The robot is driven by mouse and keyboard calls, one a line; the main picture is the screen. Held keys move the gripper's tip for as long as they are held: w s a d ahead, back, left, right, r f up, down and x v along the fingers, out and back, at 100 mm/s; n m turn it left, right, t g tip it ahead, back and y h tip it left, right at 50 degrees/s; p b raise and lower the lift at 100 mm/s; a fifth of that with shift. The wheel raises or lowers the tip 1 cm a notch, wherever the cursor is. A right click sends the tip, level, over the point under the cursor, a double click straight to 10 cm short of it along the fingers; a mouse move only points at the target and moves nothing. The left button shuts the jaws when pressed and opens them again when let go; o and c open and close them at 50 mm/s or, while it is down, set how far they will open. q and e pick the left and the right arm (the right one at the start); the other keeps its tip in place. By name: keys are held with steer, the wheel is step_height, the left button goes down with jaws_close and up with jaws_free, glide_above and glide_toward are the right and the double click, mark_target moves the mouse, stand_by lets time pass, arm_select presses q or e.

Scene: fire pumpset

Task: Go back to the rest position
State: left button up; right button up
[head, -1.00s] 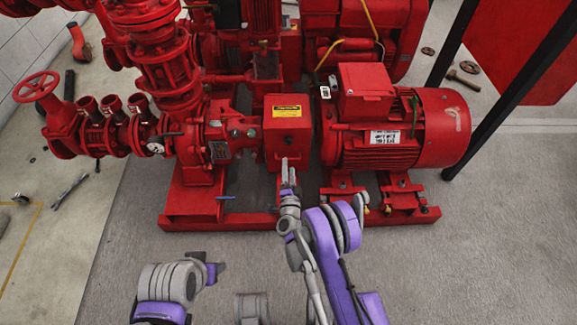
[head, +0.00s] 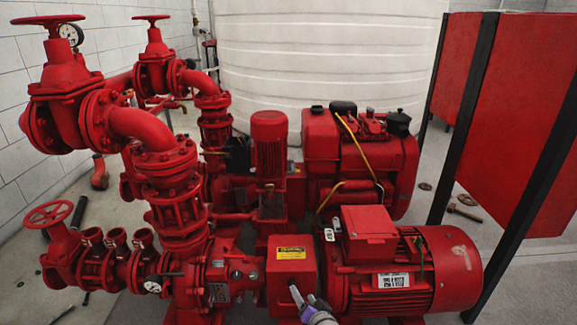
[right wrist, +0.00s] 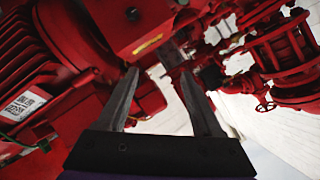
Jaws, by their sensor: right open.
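My right gripper (head: 297,297) shows at the bottom of the head view, in front of the red coupling box with a yellow label (head: 291,262). In the right wrist view my right gripper (right wrist: 160,88) has its two grey fingers wide apart, with nothing between them. I cannot tell how far the fingers are from the red box. My left gripper and most of my right arm are outside the head view.
The red electric motor (head: 410,270) stands right of the gripper. Red pipework with handwheels (head: 160,170) rises at left. A diesel engine (head: 360,160) and a white tank (head: 330,60) stand behind. A red panel on black posts (head: 520,120) is at right.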

steer(key=s+d+r+n+g+h, duration=0.15)
steer(key=s+d+g, duration=0.4)
steer(key=s, duration=1.15)
steer(key=s+d+n+g+h, duration=0.25)
steer(key=s+d, duration=0.55)
steer(key=s, duration=0.9)
arm_select(q)
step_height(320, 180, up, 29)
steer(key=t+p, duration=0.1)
steer(key=p, duration=2.5)
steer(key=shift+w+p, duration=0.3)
arm_select(e)
step_height(320, 180, up, 29)
steer(key=shift+n+t, duration=0.3)
steer(key=shift+n, duration=0.1)
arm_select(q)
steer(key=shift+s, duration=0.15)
arm_select(e)
steer(key=shift+a, duration=0.1)
